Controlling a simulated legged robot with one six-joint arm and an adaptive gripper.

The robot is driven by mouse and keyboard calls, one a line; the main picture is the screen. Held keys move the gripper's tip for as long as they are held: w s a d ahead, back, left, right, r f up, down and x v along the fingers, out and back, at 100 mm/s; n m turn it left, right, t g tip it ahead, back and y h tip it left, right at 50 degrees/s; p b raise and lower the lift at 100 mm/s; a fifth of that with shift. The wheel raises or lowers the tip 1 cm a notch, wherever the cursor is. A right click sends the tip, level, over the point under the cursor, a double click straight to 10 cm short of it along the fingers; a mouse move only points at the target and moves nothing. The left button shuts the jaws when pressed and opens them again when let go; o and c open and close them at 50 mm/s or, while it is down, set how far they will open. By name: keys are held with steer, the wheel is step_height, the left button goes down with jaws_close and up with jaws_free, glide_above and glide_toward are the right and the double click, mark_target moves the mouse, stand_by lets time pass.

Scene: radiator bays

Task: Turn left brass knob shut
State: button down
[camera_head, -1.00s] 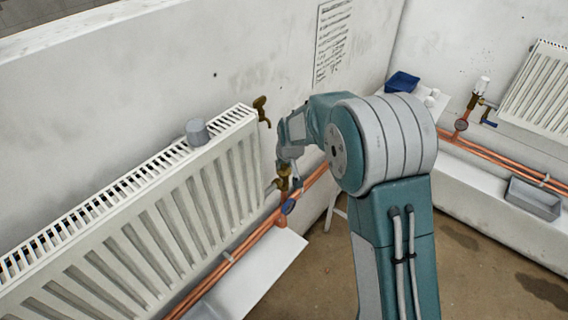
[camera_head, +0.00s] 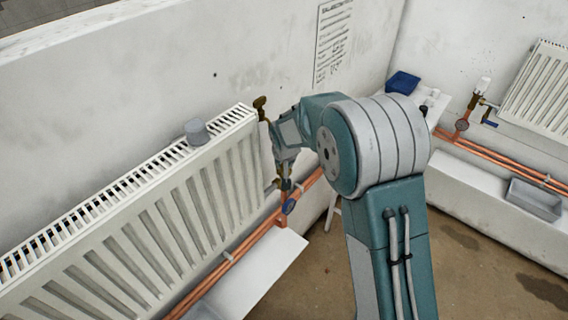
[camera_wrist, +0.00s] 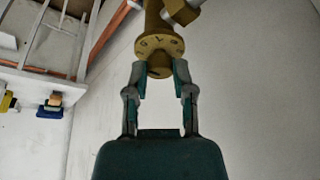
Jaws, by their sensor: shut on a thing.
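A brass knob (camera_wrist: 160,46) with raised letters on its round face sits in the middle of the wrist view. The two fingers of my gripper (camera_wrist: 161,74) are on either side of it and shut on it. In the head view, my gripper (camera_head: 285,178) is at the brass valve beside the lower right end of the left radiator (camera_head: 180,215), and it hides most of that valve. A second brass fitting (camera_head: 260,104) is higher, by the radiator's top right corner, apart from my gripper.
Copper pipes (camera_head: 236,258) run below the left radiator, with a blue part (camera_head: 289,206) just under my gripper. A white ledge (camera_head: 262,268) lies below. A grey cup (camera_head: 196,131) stands on the radiator. Another radiator (camera_head: 540,92) with valves is at right.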

steer(key=shift+c, duration=2.4)
jaws_free()
steer(key=shift+s+f, duration=0.1)
steer(key=shift+f, duration=0.1)
steer(key=shift+a+r, duration=0.1)
steer(key=shift+r, duration=0.25)
steer(key=v, duration=1.1)
steer(key=shift+r, duration=0.2)
